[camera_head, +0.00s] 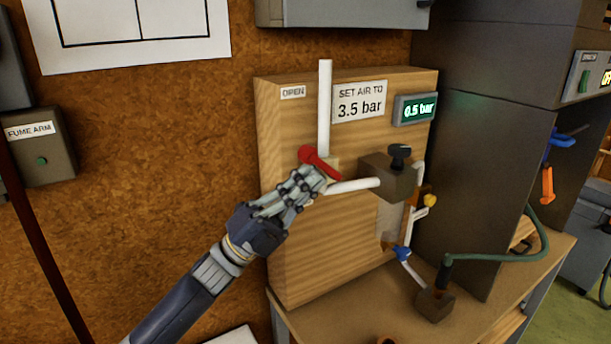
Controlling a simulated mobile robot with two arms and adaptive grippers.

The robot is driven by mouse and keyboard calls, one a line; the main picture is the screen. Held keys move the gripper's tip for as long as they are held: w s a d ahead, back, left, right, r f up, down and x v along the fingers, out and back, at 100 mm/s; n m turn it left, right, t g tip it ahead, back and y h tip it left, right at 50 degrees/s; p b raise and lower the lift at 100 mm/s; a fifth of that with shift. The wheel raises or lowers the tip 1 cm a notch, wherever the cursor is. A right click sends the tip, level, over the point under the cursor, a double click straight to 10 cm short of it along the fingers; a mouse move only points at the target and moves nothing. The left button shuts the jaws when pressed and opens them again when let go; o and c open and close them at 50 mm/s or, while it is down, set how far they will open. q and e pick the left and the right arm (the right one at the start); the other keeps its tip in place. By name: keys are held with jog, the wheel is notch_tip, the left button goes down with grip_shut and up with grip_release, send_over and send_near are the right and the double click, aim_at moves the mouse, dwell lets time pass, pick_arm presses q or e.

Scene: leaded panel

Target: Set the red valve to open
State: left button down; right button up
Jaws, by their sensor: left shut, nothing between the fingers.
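The red valve handle (319,160) sits on the white pipe (325,110) on a wooden panel (290,240). The handle slants from upper left down to the right. An OPEN label (293,92) is at the panel's upper left, above and to the left of the valve. My left gripper (318,182) is shut and empty, just below the red handle. It overlaps the valve's lower part in the picture, and I cannot tell whether it touches the handle. My right gripper is not in view.
A sign (360,102) reads SET AIR TO 3.5 bar, and a display (415,109) reads 0.5 bar. A regulator block with a black knob (400,156) stands out right of the valve. A blue lever (402,254) and green hose (500,257) are lower right.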

aim_at(318, 157)
pick_arm(q)
jog(key=shift+w+d+r+n+y+p, duration=0.15)
jog(key=shift+d+r+y, duration=0.15)
jog(key=shift+r, duration=0.25)
jog(key=shift+w+d+r+n+y+p, duration=0.2)
jog(key=shift+r+y, duration=0.15)
jog(key=shift+r, duration=0.15)
jog(key=shift+w+d+r+n+y+p, duration=0.1)
jog(key=shift+w+d+r+n+y, duration=0.1)
jog(key=shift+r+y, duration=0.25)
jog(key=shift+d+r, duration=0.15)
jog(key=shift+r, duration=0.25)
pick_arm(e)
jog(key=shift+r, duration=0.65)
pick_arm(q)
jog(key=shift+w+d+r, duration=0.1)
jog(key=shift+b, duration=0.3)
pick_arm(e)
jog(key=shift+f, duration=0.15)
